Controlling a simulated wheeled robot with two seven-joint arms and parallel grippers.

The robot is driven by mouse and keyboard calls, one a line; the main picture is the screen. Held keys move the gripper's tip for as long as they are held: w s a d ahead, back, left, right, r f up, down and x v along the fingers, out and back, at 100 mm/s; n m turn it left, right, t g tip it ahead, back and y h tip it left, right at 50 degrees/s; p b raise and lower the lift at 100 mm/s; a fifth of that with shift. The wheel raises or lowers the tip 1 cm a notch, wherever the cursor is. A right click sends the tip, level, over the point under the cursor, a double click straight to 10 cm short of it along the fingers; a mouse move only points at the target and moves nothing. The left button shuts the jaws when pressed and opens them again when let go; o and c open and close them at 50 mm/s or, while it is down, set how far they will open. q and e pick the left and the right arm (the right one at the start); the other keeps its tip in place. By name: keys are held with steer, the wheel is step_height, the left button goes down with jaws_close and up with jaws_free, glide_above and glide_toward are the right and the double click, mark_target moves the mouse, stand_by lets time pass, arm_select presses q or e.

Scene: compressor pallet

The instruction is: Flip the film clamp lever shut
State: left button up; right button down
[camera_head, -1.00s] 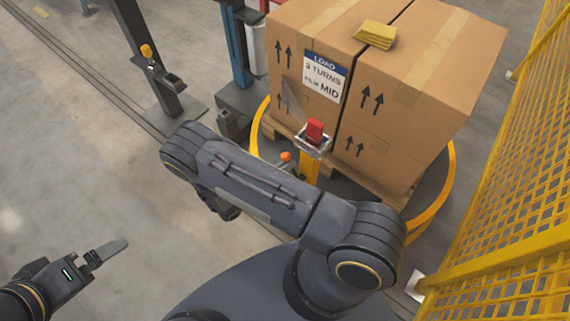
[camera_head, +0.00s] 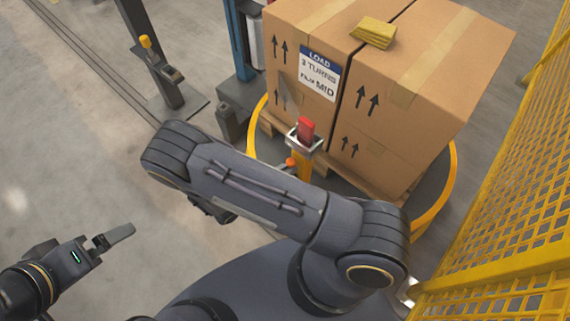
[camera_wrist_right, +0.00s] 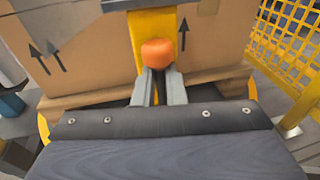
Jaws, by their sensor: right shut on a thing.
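A yellow post (camera_head: 305,167) stands in front of the wrapped load's pallet, with a metal holder (camera_head: 304,141) and a red block (camera_head: 306,128) at its top. The clamp lever's orange knob (camera_head: 291,163) shows beside the post; in the right wrist view the knob (camera_wrist_right: 157,52) sits against the yellow post just past my fingertips. My right gripper (camera_wrist_right: 159,87) is shut on the lever below the knob; the grip itself is partly hidden. My forearm covers most of this hand in the head view.
Large cartons (camera_head: 415,105) stand on a pallet over a round turntable with a yellow rim (camera_head: 436,205). A yellow mesh fence (camera_head: 520,205) borders the right. A dark post with a yellow knob (camera_head: 146,42) stands upper left. The floor at left is clear.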

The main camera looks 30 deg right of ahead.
steer(key=s+m, duration=0.1)
steer(key=d+m, duration=0.1)
steer(key=shift+s+r+m+b, duration=0.2)
steer(key=shift+s+m+b, duration=0.1)
steer(key=shift+s, duration=0.05)
steer(key=shift+s+d+f+m+t+y+b, duration=0.15)
steer(key=shift+s+m+t+b, duration=0.1)
steer(key=shift+s+m, duration=0.25)
steer(key=shift+s+d+f+m+t+y+b, duration=0.2)
steer(key=shift+s+m+b, duration=0.15)
steer(key=shift+m, duration=0.2)
steer(key=shift+s+d+f+m+t+y+b, duration=0.1)
steer(key=shift+s+d+m+t+y+b, duration=0.1)
steer(key=shift+s+m, duration=0.3)
steer(key=c, duration=1.5)
jaws_free()
steer(key=shift+s+f, duration=0.1)
steer(key=shift+a, duration=0.1)
steer(key=p+v, duration=0.1)
steer(key=v, duration=0.6)
steer(key=shift+a, duration=0.35)
